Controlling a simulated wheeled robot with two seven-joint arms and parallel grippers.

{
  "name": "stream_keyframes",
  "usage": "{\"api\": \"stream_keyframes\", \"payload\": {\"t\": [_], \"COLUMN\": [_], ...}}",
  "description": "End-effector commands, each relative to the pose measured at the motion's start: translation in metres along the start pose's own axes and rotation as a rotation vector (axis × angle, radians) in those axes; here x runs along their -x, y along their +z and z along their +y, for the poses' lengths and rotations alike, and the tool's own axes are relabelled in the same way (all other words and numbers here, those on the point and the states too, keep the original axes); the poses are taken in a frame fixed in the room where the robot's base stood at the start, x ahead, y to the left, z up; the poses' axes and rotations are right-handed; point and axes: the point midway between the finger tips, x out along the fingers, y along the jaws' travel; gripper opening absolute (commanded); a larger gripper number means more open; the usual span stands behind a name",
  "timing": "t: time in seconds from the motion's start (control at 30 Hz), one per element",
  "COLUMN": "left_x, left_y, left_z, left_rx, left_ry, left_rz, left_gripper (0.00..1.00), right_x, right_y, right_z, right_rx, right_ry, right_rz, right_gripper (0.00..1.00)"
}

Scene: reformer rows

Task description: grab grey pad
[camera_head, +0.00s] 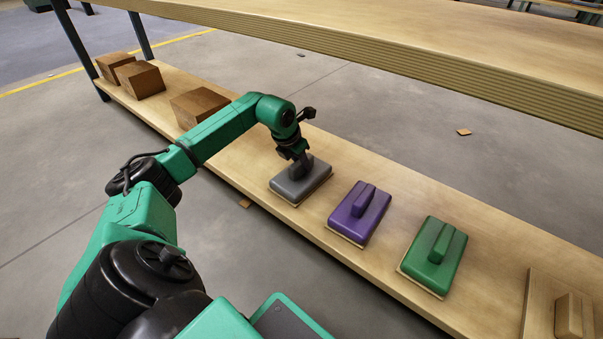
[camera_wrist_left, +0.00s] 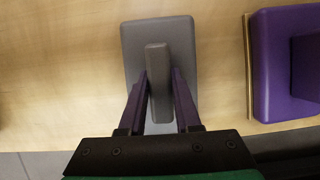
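The grey pad (camera_head: 316,181) lies flat on the low wooden shelf, left of the purple pad. It has a raised bar handle along its middle. My left gripper (camera_head: 297,164) points down at it from above. In the left wrist view, the grey pad (camera_wrist_left: 183,45) lies ahead, and my left gripper's fingers (camera_wrist_left: 159,76) stand on either side of its handle. The fingers look open, with a narrow gap at the right of the handle. Contact on the left side is hard to tell. My right gripper is not in view.
A purple pad (camera_head: 369,207) and a green pad (camera_head: 420,270) sit to the right on the shelf, then a wooden block (camera_head: 570,316). Several brown boxes, one here (camera_head: 197,106), stand to the left. A thick upper board (camera_head: 400,45) runs above and behind.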

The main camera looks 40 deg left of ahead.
Motion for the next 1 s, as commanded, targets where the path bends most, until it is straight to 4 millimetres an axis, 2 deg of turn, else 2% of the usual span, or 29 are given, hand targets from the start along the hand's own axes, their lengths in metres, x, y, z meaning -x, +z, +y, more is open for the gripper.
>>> {"api": "stream_keyframes", "payload": {"t": [0.03, 0.07, 1.0], "left_x": [0.0000, 0.0000, 0.0002], "left_y": [0.0000, 0.0000, 0.0001], "left_z": [0.0001, 0.0001, 0.0000], "left_rx": [0.000, 0.000, 0.000], "left_ry": [0.000, 0.000, 0.000], "left_rz": [0.000, 0.000, 0.000], "left_gripper": [0.06, 0.00, 0.00], "right_x": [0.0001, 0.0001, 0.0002], "right_y": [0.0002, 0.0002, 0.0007], "right_z": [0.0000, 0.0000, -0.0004], "right_rx": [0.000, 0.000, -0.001], "right_ry": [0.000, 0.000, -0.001], "right_rz": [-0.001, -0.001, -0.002], "right_gripper": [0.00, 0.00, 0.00]}}
